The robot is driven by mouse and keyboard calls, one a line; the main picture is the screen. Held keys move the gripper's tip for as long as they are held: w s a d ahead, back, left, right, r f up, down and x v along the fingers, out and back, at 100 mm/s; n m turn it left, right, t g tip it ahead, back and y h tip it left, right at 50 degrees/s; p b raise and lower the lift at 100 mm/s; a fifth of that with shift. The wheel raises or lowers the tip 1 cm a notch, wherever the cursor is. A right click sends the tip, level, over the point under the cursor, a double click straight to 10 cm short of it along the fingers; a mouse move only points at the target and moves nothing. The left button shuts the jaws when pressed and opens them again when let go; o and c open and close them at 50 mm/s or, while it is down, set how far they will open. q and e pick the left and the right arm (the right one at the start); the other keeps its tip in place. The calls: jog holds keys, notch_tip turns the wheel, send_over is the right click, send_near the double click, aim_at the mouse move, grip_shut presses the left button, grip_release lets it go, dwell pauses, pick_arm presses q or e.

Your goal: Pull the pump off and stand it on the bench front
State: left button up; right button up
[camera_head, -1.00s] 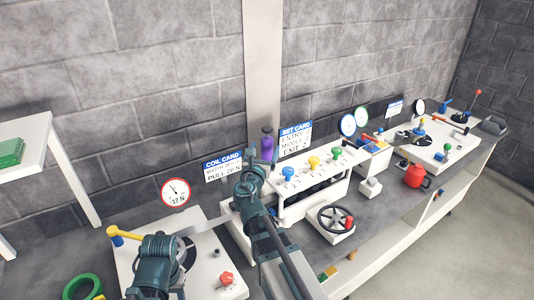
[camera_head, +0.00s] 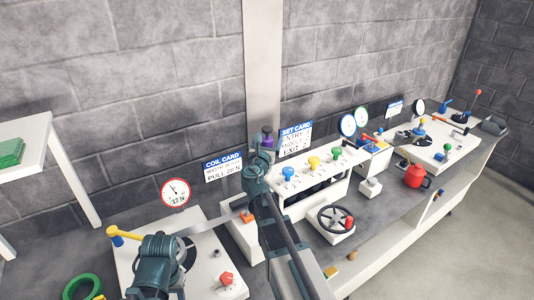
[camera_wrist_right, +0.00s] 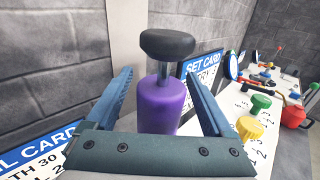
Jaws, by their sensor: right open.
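The pump (camera_wrist_right: 161,103) is a purple cylinder with a thin metal rod and a black rounded knob on top. In the right wrist view it stands upright between the two fingers of my right gripper (camera_wrist_right: 158,76). The gripper is open, with a finger on each side and no clear contact. In the head view only the top of the pump (camera_head: 267,140) shows above my right gripper (camera_head: 259,160), which hides its lower part and whatever it sits on. Only part of my left arm shows, at the bottom left.
The white rack (camera_head: 300,207) with blue, yellow and green knobs stands right of my right arm. A handwheel (camera_head: 334,219) is in front of it. A red kettle-like can (camera_head: 415,177) stands farther right. The wall and post are close behind the pump.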

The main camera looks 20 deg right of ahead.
jog(key=shift+c, duration=0.3)
grip_shut()
pick_arm(q)
jog(key=shift+r, duration=0.2)
pick_arm(e)
jog(key=shift+r, duration=0.15)
